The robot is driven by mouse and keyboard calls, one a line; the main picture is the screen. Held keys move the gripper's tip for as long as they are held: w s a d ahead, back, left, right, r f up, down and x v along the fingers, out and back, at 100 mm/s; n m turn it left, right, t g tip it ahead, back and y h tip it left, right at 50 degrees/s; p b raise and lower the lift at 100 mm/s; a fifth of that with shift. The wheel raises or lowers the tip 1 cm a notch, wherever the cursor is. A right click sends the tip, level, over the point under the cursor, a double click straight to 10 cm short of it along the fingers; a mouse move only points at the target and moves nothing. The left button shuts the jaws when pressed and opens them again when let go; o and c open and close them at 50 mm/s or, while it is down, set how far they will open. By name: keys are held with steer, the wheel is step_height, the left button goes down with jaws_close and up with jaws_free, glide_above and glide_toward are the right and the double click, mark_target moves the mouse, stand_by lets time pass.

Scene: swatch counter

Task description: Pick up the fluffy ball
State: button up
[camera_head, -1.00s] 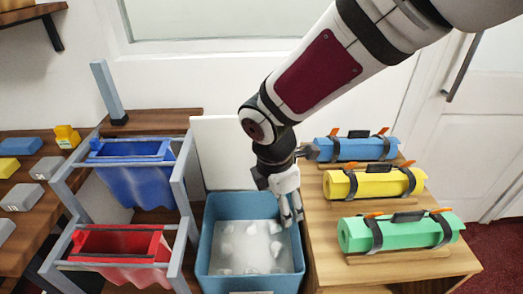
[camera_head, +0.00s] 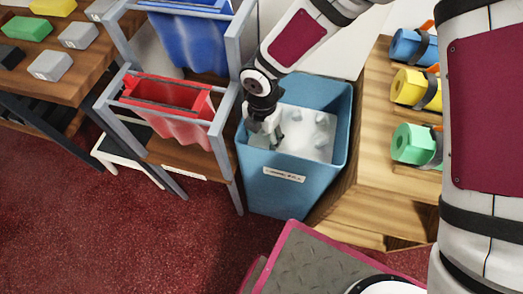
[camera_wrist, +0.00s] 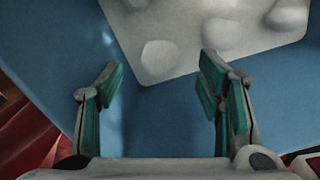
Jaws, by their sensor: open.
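No separate fluffy ball can be made out in either view. A blue bin (camera_head: 262,190) holds a whitish slab (camera_head: 296,138) with several rounded white lumps on it. In the wrist view the slab (camera_wrist: 185,62) lies ahead at the top, with pale lumps (camera_wrist: 160,55) on its surface. My gripper (camera_head: 276,139) is over the bin's left part, pointing down, at the slab's left side.
A rack with a red bag (camera_head: 165,105) and a blue bag (camera_head: 200,35) stands left of the bin. A wooden stand (camera_head: 385,185) with blue, yellow and green rolls (camera_head: 408,143) is on the right. Several blocks lie on a table (camera_head: 90,85) at the upper left.

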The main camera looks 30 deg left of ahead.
steer(key=shift+f+b, duration=0.6)
steer(key=shift+f, duration=2.75)
steer(key=c, duration=0.8)
